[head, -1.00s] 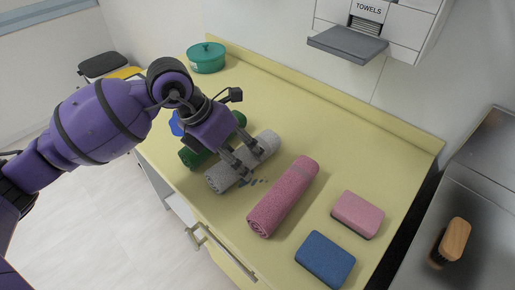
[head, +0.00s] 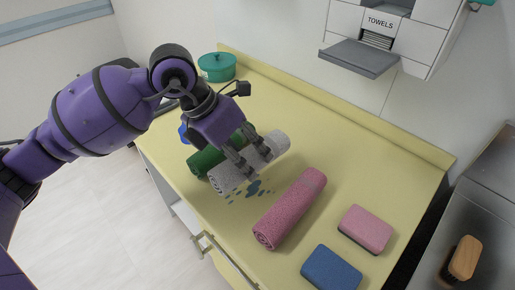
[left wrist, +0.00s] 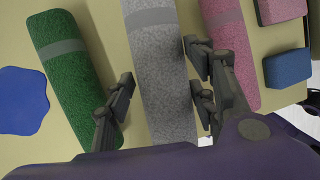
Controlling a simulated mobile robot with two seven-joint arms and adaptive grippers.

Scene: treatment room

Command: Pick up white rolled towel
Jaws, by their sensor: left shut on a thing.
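In the left wrist view the towel (left wrist: 165,85) runs between the fingers (left wrist: 160,98). It seems slightly above the counter, with blue-green spots (head: 254,188) showing beside and below it. My right gripper is not in view.
A green rolled towel (head: 204,163) lies close on the left, a pink rolled towel (head: 290,208) on the right. Pink (head: 367,229) and blue (head: 331,270) sponges lie farther right on the yellow counter (head: 335,150). A teal pot (head: 217,67) stands at the back.

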